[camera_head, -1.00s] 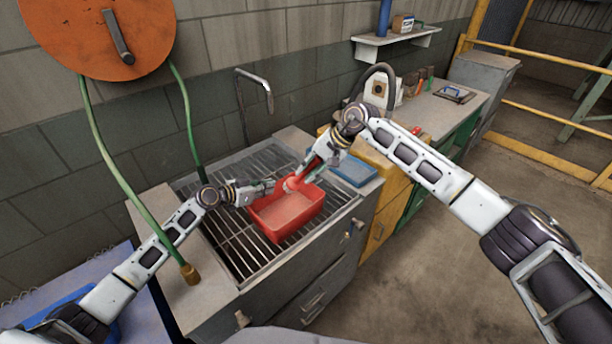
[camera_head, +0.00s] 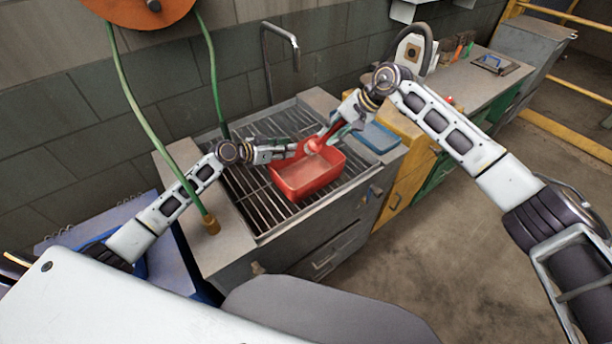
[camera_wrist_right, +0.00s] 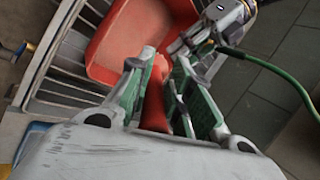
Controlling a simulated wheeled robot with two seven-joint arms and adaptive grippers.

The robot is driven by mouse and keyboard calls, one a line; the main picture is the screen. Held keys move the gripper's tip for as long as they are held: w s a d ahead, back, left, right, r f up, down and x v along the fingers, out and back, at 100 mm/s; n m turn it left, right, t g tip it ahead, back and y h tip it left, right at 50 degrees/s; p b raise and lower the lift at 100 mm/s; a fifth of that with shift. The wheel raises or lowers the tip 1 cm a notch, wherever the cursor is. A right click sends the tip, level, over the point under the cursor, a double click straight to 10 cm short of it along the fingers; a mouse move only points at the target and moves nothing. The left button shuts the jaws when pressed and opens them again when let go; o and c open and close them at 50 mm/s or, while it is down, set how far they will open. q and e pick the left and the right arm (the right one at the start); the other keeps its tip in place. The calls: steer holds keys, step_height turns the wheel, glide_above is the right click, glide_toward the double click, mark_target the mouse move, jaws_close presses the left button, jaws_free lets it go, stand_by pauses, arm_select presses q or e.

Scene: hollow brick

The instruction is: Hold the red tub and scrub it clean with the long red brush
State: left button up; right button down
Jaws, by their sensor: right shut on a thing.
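The red tub (camera_head: 307,181) sits on the slatted metal top of the sink bench, open side up. My left gripper (camera_head: 291,149) is at the tub's back left rim. Whether its fingers are closed on the rim is too small to tell. My right gripper (camera_head: 340,130) is shut on the red brush (camera_head: 314,146), whose head is over the tub's back edge. In the right wrist view the brush's red handle (camera_wrist_right: 155,98) lies between the green-padded fingers, with the tub (camera_wrist_right: 140,38) beyond. Whether the bristles touch the tub is hidden.
A blue tray (camera_head: 376,137) lies right of the tub. A green hose (camera_head: 150,130) hangs down left of the grating, and a metal tap (camera_head: 283,40) stands behind it. The grating (camera_head: 255,195) is bare left of the tub.

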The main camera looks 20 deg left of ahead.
arm_select(q)
steer(key=v, duration=1)
steer(key=shift+s+a+r, duration=0.2)
steer(key=shift+s, duration=0.05)
stand_by(0.3)
arm_select(e)
steer(key=shift+r, duration=0.1)
stand_by(0.4)
arm_select(q)
steer(key=shift+d+r, duration=0.1)
arm_select(e)
step_height(320, 180, up, 14)
stand_by(0.9)
